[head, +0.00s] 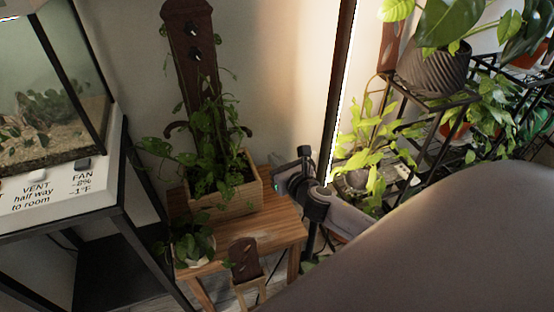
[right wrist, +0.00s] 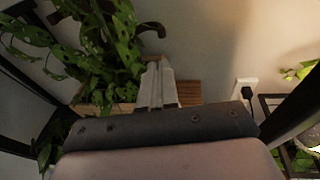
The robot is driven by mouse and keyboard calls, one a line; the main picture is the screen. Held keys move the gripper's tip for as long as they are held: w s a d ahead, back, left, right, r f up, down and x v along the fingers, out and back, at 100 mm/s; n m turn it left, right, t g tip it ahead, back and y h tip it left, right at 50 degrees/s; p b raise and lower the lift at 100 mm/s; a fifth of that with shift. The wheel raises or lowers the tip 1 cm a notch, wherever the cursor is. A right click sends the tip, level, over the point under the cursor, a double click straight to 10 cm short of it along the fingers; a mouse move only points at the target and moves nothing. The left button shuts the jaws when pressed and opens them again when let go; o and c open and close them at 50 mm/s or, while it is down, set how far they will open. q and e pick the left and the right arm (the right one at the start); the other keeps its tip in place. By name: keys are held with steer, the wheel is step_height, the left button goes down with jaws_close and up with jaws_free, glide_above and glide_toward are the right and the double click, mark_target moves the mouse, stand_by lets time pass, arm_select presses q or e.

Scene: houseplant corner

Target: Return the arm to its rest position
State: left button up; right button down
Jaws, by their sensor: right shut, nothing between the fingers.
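My right gripper (head: 280,184) shows in the head view above the right end of a wooden bench (head: 285,226), just right of a wooden planter box (head: 232,192). In the right wrist view its fingers (right wrist: 157,84) are together, with nothing between them. Behind them are the planter's leaves (right wrist: 105,45) and a strip of the bench (right wrist: 188,94). I cannot tell the exact gap between the gripper and the planter. My right arm spans the lower right of the head view and hides the floor there. My left gripper is not in view.
A dark wooden panel with two knobs (head: 190,50) stands behind the planter. A small potted plant (head: 193,247) sits at the bench's left. A glass tank (head: 45,95) on a stand is at left. A black plant rack (head: 440,105) is at right, beyond a lit upright post.

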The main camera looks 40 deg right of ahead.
steer(key=shift+s, duration=0.3)
steer(key=shift+a, duration=0.1)
steer(key=s+a+f+m+g+y, duration=0.1)
steer(key=s+a+f+m+g, duration=0.15)
steer(key=s+a+m, duration=0.55)
steer(key=s+a+f+m+g+y, duration=0.1)
steer(key=s+f+m+y, duration=0.15)
steer(key=s+m, duration=0.75)
steer(key=s+a+f+m+g+y, duration=0.1)
steer(key=s+a+f+m+g, duration=0.25)
steer(key=m, duration=0.95)
step_height(320, 180, up, 10)
steer(key=s+m+t+p, duration=0.1)
steer(key=p, duration=1.1)
steer(key=shift+s+a+f+h, duration=0.2)
steer(key=shift+s+h, duration=0.15)
